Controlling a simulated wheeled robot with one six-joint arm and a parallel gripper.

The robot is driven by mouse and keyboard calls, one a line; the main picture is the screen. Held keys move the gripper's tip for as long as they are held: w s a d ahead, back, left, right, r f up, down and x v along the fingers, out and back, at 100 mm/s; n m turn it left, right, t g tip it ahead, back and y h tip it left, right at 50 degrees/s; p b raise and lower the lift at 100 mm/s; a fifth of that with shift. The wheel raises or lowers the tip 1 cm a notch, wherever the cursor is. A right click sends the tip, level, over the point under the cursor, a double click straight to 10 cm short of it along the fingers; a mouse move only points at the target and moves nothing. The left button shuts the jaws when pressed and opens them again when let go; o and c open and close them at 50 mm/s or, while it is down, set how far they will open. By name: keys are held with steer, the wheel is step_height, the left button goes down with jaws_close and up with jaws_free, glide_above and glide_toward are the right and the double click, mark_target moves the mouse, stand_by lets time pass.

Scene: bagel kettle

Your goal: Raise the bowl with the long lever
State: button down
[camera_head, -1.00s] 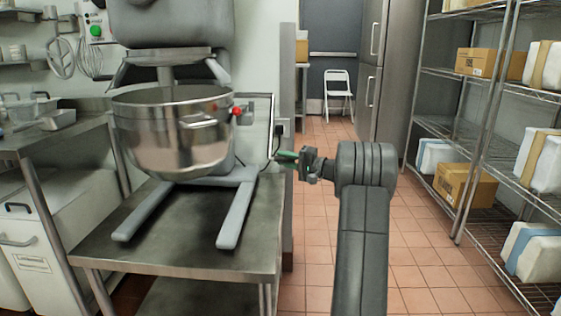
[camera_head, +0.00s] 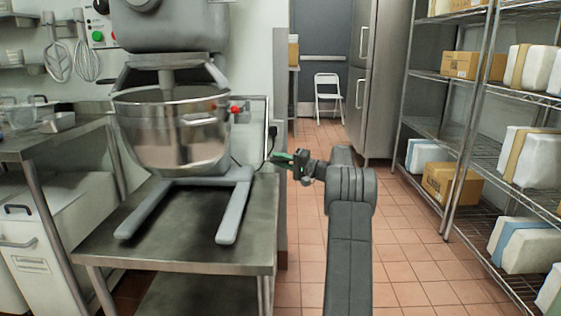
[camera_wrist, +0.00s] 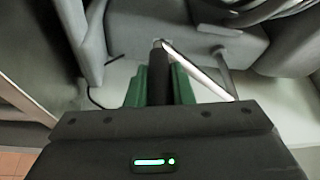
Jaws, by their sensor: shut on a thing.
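The steel bowl (camera_head: 170,140) hangs in the arms of the grey stand mixer (camera_head: 165,35), above its two-legged base and below the mixer head. My gripper (camera_head: 284,157), with green fingers, is to the right of the mixer, beyond the table's right side. In the wrist view my gripper (camera_wrist: 158,92) is shut on a dark grip (camera_wrist: 158,75), which seems to be the long lever's handle. A bright metal rod (camera_wrist: 195,68) meets the grip's far end and slants to the lower right.
The mixer stands on a steel table (camera_head: 185,240). A red knob (camera_head: 235,109) is at the bowl's right. A wire shelf (camera_head: 470,150) with boxes lines the right side. The tiled floor (camera_head: 300,220) between is open. A white chair (camera_head: 328,95) is at the back.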

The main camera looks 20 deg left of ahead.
steer(key=c, duration=1.3)
jaws_free()
steer(key=shift+w+a+f, duration=0.1)
steer(key=shift+w+f, duration=0.05)
steer(key=shift+d, duration=0.35)
steer(key=d+p, duration=0.1)
steer(key=d, duration=0.3)
steer(key=d+p, duration=0.1)
steer(key=d, duration=0.3)
steer(key=s+d+f+p, duration=0.1)
steer(key=d, duration=0.4)
steer(key=shift+f, duration=0.1)
